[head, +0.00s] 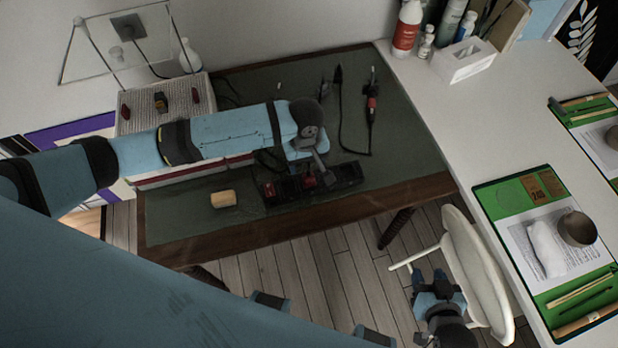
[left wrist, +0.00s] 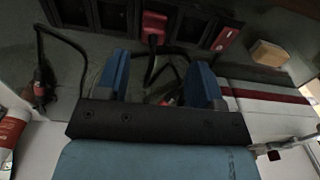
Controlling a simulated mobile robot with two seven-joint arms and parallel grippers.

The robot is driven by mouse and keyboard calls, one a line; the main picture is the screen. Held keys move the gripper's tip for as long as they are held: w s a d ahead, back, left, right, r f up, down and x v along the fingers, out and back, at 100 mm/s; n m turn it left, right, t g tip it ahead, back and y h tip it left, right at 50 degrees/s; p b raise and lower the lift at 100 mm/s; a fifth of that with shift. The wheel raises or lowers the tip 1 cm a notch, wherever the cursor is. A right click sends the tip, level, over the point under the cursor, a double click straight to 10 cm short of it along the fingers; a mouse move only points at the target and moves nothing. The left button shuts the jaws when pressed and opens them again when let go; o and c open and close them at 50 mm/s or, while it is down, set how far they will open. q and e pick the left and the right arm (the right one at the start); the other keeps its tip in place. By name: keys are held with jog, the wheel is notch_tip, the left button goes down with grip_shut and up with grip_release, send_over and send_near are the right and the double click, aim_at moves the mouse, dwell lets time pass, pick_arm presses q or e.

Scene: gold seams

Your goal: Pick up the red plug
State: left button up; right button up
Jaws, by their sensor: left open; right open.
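The red plug (left wrist: 153,26) sits in a black power strip (left wrist: 108,14) at the top of the left wrist view, with a dark cable hanging from it. In the head view the red plug (head: 309,181) shows on the power strip (head: 342,174) at the front of the desk mat. My left gripper (left wrist: 160,65) is open and empty, its two blue fingers pointing toward the strip, apart from the plug. In the head view my left gripper (head: 308,158) is just behind the strip, its fingers mostly hidden. My right gripper (head: 434,278) is open and empty, low beside the white chair.
A red switch (left wrist: 226,38) is at one end of the strip. A wooden block (head: 223,198) lies left of it. A soldering iron (head: 371,103) and cables lie on the green mat (head: 410,150). A white chair (head: 478,262) stands by the desk's right.

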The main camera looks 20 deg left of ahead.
aim_at(309, 174)
pick_arm(q)
jog(key=shift+w+d+f, duration=0.15)
jog(key=shift+f, duration=1.6)
jog(key=shift+w+d+f, duration=0.1)
jog(key=shift+w+f, duration=0.05)
jog(key=shift+f, duration=1.6)
grip_shut()
